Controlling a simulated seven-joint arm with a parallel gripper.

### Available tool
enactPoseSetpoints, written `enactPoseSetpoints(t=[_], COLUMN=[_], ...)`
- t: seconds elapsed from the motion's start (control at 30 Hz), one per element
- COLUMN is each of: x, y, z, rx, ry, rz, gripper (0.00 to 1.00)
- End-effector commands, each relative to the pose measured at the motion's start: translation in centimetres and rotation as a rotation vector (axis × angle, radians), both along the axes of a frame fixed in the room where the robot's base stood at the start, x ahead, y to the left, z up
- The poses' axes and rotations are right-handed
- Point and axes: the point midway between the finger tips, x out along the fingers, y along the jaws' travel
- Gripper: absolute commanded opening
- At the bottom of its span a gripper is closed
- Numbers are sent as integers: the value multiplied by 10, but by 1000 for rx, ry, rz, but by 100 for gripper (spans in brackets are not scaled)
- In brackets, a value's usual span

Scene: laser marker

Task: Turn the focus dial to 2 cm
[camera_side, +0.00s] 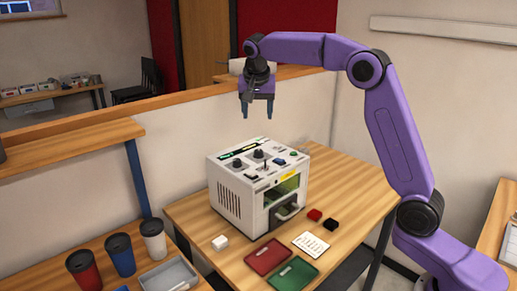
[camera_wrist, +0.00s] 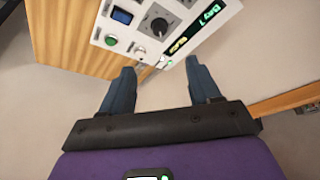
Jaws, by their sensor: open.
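The white laser marker (camera_side: 230,200) stands on the wooden table, with black dials on its top panel. One dial (camera_side: 237,164) is nearer the left, another (camera_side: 258,154) farther back; labels are too small to read, so I cannot tell which is the focus dial. My gripper (camera_side: 257,112) is open and empty, pointing down above the machine, clear of it. In the wrist view, the panel (camera_wrist: 178,12) is at the top edge. One black dial (camera_wrist: 159,27) shows beyond my open fingers (camera_wrist: 160,68), not between them.
The panel also has a green button (camera_wrist: 110,40), a small blue screen (camera_wrist: 122,16) and a lit green display (camera_wrist: 205,16). Red (camera_side: 268,257) and green (camera_side: 293,276) trays, a white card (camera_side: 311,244) and small blocks lie before the machine. A low wall (camera_side: 180,125) runs behind.

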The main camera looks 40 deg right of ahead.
Motion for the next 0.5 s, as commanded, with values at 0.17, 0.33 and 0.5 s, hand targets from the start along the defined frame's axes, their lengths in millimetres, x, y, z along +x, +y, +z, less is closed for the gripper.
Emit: enactPoseSetpoints(t=[0.17,0.33,0.5], x=[7,16,24], y=[-8,-17,-25], z=[-28,-58,-88], rx=[-1,-2,-2], ry=[7,6,6], rz=[2,2,3], gripper=[62,62,62])
